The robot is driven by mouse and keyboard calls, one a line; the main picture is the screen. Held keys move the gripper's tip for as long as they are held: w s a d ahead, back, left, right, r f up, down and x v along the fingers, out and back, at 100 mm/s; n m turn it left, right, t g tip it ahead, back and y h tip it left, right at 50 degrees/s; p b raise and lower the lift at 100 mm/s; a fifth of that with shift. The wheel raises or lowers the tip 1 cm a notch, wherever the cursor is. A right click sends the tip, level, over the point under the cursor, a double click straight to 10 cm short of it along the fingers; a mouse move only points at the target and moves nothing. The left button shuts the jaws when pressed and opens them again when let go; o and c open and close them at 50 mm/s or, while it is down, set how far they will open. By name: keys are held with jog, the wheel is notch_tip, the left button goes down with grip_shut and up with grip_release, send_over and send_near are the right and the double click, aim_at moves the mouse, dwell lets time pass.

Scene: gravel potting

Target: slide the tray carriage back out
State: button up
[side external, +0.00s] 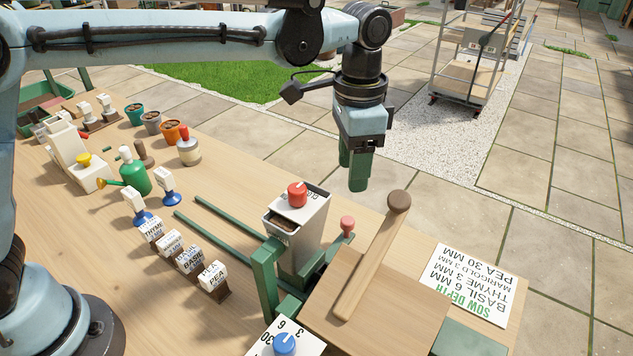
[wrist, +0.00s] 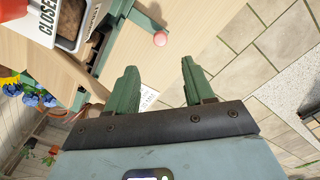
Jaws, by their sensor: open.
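The tray carriage is hard to make out; its body seems hidden under the grey hopper (side external: 305,235) and the wooden board (side external: 405,308). Two green rails (side external: 222,252) run from the bench's middle toward the hopper and are bare along their visible length. A pink-red knob (side external: 347,224) on a green bracket stands just right of the hopper. It also shows in the wrist view (wrist: 160,39), ahead of my fingers. My gripper (side external: 354,184) hangs above and behind the knob, its green fingers apart and empty. The fingers also show spread in the wrist view (wrist: 158,82).
A wooden rod (side external: 372,260) lies slanting over the board. The hopper has a red knob (side external: 297,194) on top and a CLOSED label (wrist: 46,18). Labelled blocks (side external: 190,260), a green watering can (side external: 133,175) and pots (side external: 152,122) stand left. A sowing-depth card (side external: 466,283) lies right.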

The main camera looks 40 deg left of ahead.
aim_at(348, 220)
notch_tip(348, 220, down, 11)
jog(key=shift+f, duration=0.1)
dwell(0.3)
grip_shut()
dwell(0.4)
